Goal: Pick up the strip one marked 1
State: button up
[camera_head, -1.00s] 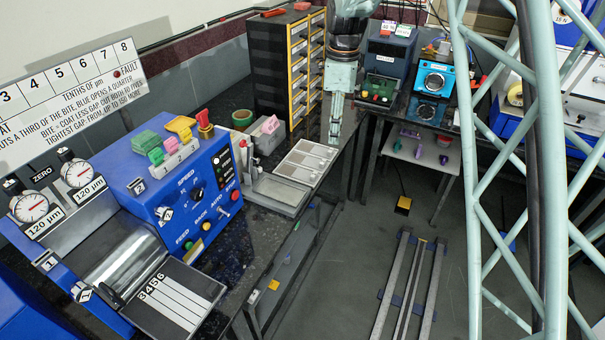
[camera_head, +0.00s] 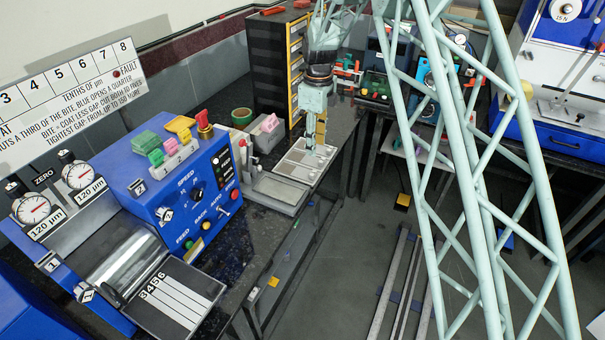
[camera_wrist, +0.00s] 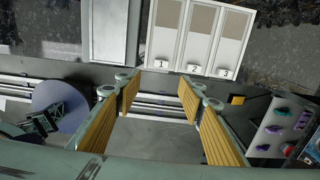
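Strip one, marked 1 (camera_wrist: 166,42), lies in the leftmost lane of a white three-lane tray (camera_wrist: 212,73) at the top of the wrist view. Its lane shows a grey-brown upper part and a pale lower part with the label. Lanes 2 and 3 beside it look alike. My gripper (camera_wrist: 159,96) is open and empty, its two yellow-padded fingers wide apart below the tray's label edge in that picture. In the head view the tray (camera_head: 288,171) lies on the dark bench and my gripper (camera_head: 317,145) hangs over its far right side. The labels are too small to read there.
A grey plate (camera_head: 281,189) lies beside the tray. The blue roller machine (camera_head: 180,190) stands to the left with coloured blocks on top. A drawer cabinet (camera_head: 275,75) stands behind. The bench edge is close to the tray, with open floor beyond.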

jog(key=shift+f, duration=0.15)
send_over(315, 173)
jog(key=shift+s+f+b, duration=0.2)
jog(key=shift+f+b, duration=0.2)
jog(key=shift+f, duration=3.75)
jog(key=shift+f, duration=0.15)
jog(key=shift+w+f+b, duration=0.1)
jog(key=shift+f+b, duration=0.3)
jog(key=shift+f, duration=2.1)
jog(key=c, duration=0.8)
